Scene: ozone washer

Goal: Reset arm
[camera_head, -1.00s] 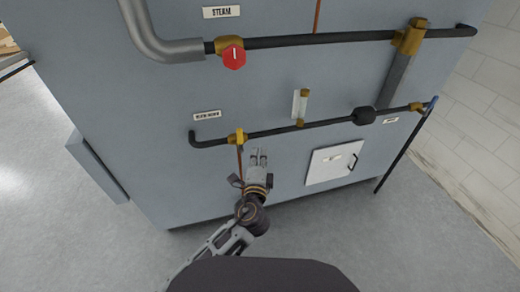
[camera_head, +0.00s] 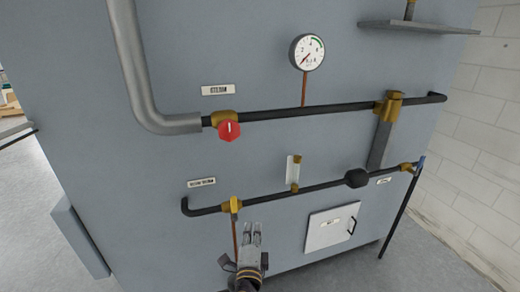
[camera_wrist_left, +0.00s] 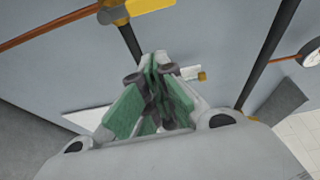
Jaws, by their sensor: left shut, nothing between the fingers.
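My left gripper (camera_head: 251,236) is at the bottom of the head view, in front of the grey-blue machine panel (camera_head: 140,165). It is just below and right of the yellow valve handle (camera_head: 233,205) on the lower pipe. Its fingers point up and look closed together with nothing between them. In the left wrist view the closed fingers (camera_wrist_left: 155,90) fill the middle, and the yellow valve handle (camera_wrist_left: 145,8) shows above them. I cannot tell from the head view how far the fingertips are from the panel. My right gripper is not in view.
A red valve knob (camera_head: 229,131) sits on the upper pipe (camera_head: 300,115), below a pressure gauge (camera_head: 307,52). The lower pipe (camera_head: 310,188) carries a black round part (camera_head: 356,178). A white hatch (camera_head: 331,228) is right of my gripper. Open floor (camera_head: 420,265) lies lower right.

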